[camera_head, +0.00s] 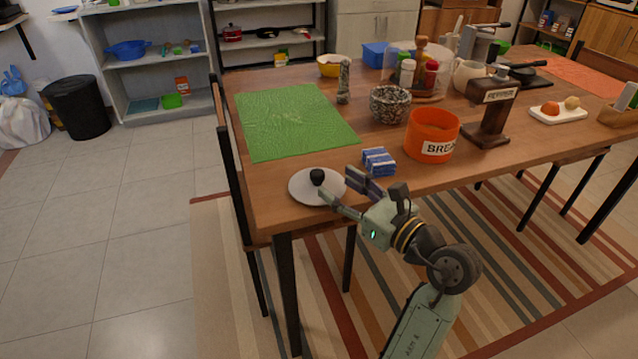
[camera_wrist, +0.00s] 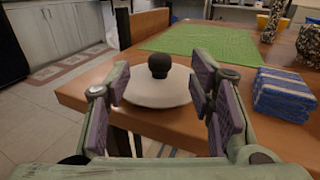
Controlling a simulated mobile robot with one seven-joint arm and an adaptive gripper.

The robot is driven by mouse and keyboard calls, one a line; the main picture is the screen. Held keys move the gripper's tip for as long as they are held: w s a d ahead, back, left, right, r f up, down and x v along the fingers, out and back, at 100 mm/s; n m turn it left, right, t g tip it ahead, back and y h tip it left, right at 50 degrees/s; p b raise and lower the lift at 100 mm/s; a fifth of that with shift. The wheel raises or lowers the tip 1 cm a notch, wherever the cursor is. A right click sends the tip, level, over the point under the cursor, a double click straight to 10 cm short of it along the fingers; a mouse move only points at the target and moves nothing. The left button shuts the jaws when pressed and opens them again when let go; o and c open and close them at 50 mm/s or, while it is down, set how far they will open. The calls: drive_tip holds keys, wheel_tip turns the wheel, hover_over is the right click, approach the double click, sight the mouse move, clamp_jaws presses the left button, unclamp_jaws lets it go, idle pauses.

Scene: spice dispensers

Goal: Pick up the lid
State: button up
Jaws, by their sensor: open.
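The lid (camera_head: 305,187) is a shallow white-grey disc with a black knob (camera_head: 317,176) on top. It lies flat near the front left corner of the wooden table. My gripper (camera_head: 338,189) is open at the table's front edge, its fingers reaching toward the lid. In the wrist view the lid (camera_wrist: 150,88) shows just beyond and between the two fingers of my gripper (camera_wrist: 158,100), with the knob (camera_wrist: 161,65) upright in the middle. The fingers look empty; I cannot tell whether either touches the lid's rim.
An orange bread bin (camera_head: 432,135) stands farther right. A green mat (camera_head: 292,121) lies behind the lid. A chair (camera_head: 232,170) stands at the table's left side.

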sight(322, 176)
drive_tip(key=x, duration=0.2)
drive_tip(key=p+x, duration=0.1)
drive_tip(key=x, duration=0.4)
drive_tip(key=shift+w+a+f, duration=0.1)
drive_tip(key=shift+a+f, duration=0.05)
drive_tip(key=shift+f, duration=0.1)
drive_tip(key=shift+c, duration=0.3)
clamp_jaws()
